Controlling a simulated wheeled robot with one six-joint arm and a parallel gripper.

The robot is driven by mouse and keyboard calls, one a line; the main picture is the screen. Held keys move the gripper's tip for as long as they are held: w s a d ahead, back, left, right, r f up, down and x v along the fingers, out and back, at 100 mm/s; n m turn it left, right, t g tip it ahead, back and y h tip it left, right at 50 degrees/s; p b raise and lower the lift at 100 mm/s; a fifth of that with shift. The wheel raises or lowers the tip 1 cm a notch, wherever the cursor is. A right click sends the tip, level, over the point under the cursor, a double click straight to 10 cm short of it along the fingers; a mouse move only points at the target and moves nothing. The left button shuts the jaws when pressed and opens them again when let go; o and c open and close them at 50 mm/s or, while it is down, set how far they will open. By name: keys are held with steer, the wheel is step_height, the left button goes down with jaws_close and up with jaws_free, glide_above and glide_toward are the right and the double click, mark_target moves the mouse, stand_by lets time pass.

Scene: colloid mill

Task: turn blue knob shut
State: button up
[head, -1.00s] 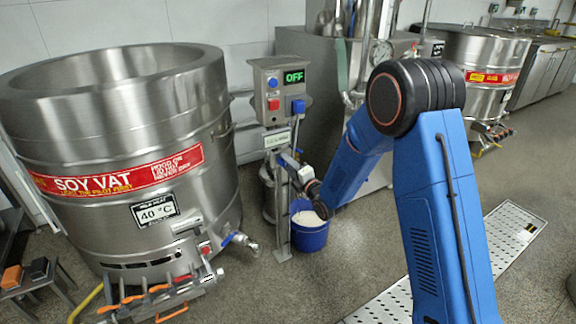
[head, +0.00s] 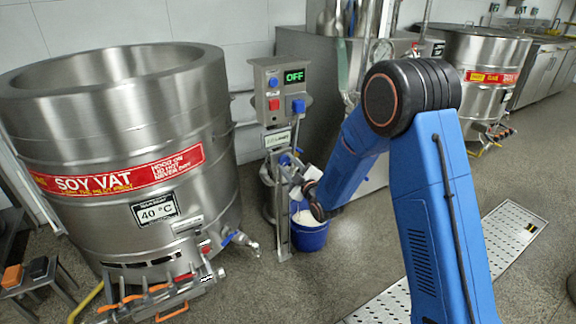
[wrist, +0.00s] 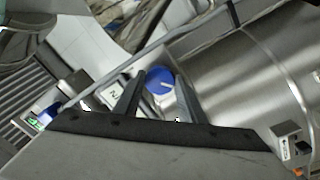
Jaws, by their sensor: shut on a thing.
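The blue knob (wrist: 160,82) is round with a pale line on its face. In the wrist view it sits between the two fingers of my gripper (wrist: 158,96), which is shut on it. In the head view a small patch of blue (head: 284,160) shows beside my gripper (head: 292,168), at the mill's post below the control box. My wrist and fingers partly cover the knob there, so how far it is turned is hard to tell.
The control box (head: 281,92) reads OFF above. A blue bucket (head: 311,238) with pale contents stands below my wrist. The steel soy vat (head: 120,150) stands on the left, with a valve (head: 240,239) jutting from its foot. Open floor lies in front.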

steer(key=m, duration=0.7)
steer(key=shift+f+m+h, duration=0.1)
steer(key=shift+m+h, duration=0.3)
steer(key=m, duration=0.3)
steer(key=shift+m, duration=0.4)
steer(key=m, duration=0.3)
steer(key=shift+s, duration=0.1)
steer(key=m, duration=0.5)
steer(key=shift+m+g, duration=0.3)
steer(key=shift+m, duration=0.1)
steer(key=m, duration=0.5)
steer(key=shift+m, duration=0.3)
steer(key=o, duration=1.1)
steer(key=shift+c, duration=0.2)
steer(key=shift+r, duration=0.2)
